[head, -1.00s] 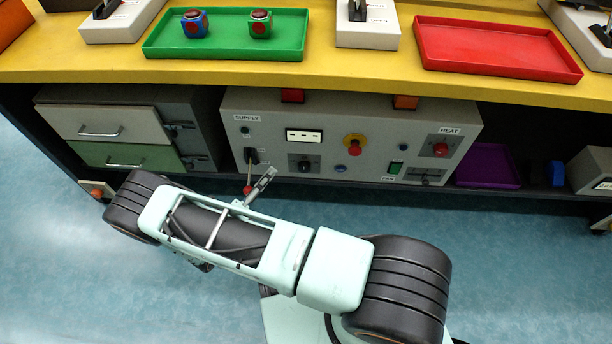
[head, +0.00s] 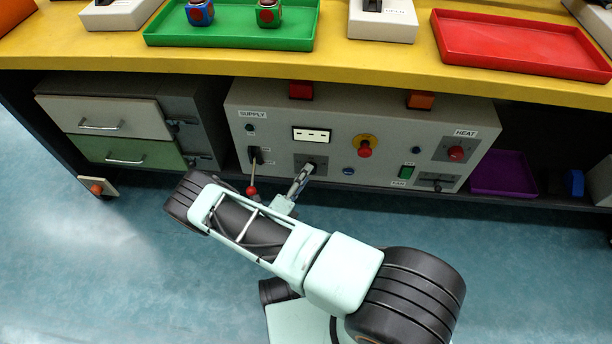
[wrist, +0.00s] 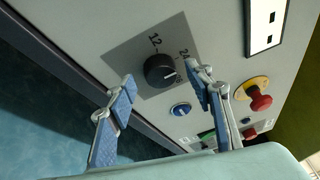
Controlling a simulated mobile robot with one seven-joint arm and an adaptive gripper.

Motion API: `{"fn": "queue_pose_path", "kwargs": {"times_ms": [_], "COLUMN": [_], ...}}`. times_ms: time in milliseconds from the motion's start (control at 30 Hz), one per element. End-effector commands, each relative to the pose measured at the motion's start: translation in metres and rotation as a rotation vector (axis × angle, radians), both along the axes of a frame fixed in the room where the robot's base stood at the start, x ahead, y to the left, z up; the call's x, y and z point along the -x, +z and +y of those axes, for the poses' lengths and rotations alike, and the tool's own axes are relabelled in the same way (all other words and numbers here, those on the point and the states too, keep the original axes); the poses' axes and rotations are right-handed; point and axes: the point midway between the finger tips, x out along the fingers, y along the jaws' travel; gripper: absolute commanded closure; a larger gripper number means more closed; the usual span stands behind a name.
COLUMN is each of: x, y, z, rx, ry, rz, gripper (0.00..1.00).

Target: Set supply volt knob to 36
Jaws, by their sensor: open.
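The black round volt knob (wrist: 160,70) sits on a darker grey plate on the control panel (head: 232,112). In the head view my gripper (head: 303,176) is in front of the knob's plate and hides much of the knob.
A lever with a red ball (head: 252,190) sticks out left of my gripper, close to it. A display (head: 311,135) showing dashes is above the knob. A blue button (wrist: 180,109) and a red mushroom button (wrist: 260,102) are nearby. The yellow worktop (head: 380,65) overhangs the panel.

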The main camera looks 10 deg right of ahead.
Motion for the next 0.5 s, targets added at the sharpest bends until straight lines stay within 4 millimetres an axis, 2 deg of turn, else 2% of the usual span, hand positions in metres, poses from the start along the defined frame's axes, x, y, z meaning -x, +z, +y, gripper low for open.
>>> {"fn": "queue_pose_path", "kwargs": {"times_ms": [133, 433, 500], "x": [-0.0088, -0.0107, -0.0106], "y": [-0.0007, 0.0000, 0.0000], "z": [-0.0079, -0.0092, -0.0092], "rx": [0.000, -0.001, -0.001], "ry": [-0.001, 0.000, 0.000], "rz": [0.000, -0.001, -0.001], "gripper": [0.52, 0.52, 0.59]}}
